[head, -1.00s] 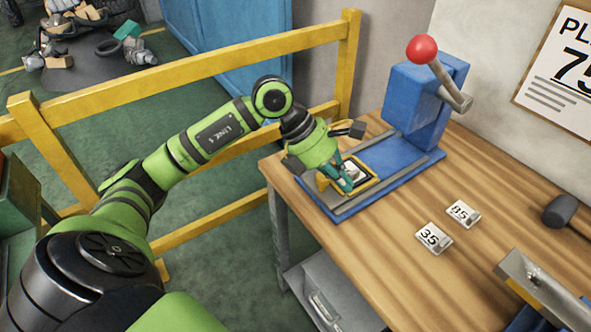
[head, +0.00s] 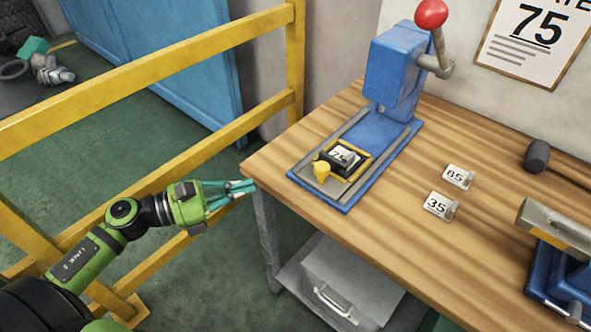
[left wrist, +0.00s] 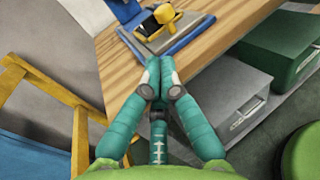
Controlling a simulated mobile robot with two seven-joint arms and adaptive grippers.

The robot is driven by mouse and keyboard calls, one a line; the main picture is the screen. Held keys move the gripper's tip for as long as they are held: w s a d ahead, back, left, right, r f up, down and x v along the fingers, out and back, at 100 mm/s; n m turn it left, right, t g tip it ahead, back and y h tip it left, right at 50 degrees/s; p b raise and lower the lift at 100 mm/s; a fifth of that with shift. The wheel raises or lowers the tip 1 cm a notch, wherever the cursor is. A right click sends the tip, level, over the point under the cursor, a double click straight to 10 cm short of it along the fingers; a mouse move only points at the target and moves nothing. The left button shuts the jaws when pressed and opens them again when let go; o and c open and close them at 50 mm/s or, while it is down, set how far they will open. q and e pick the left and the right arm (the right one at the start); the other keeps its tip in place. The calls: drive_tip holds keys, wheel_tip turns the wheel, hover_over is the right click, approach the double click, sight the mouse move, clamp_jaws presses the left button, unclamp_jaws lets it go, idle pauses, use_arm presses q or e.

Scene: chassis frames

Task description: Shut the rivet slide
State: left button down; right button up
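The rivet slide (head: 330,184) is a yellow-framed carriage with a yellow knob, sitting at the near end of the rails on the blue press base (head: 388,150). It stands out in front of the blue press (head: 393,75), which has a red-balled lever. A plate marked 75 (head: 345,155) lies in the slide's dark nest. The slide also shows at the top of the left wrist view (left wrist: 160,18). My left gripper (head: 247,188) is off the table's left edge, apart from the slide, its teal fingers together and empty. My right gripper is out of view.
Plates marked 65 (head: 458,177) and 35 (head: 440,205) lie on the wooden table (head: 340,245). A black mallet (head: 537,155) and a blue-and-metal tool (head: 555,235) are at the right. A yellow railing (head: 150,100) runs behind my left arm. A grey drawer box (head: 350,280) is under the table.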

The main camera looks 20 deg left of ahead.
use_arm(q)
drive_tip(key=p+x, duration=0.4)
drive_tip(key=x, duration=0.7)
drive_tip(key=shift+w+d+r, duration=0.1)
drive_tip(key=shift+w+d, duration=0.15)
drive_tip(key=shift+w, duration=0.05)
drive_tip(key=shift+w+d, duration=0.25)
drive_tip(key=shift+d, duration=0.05)
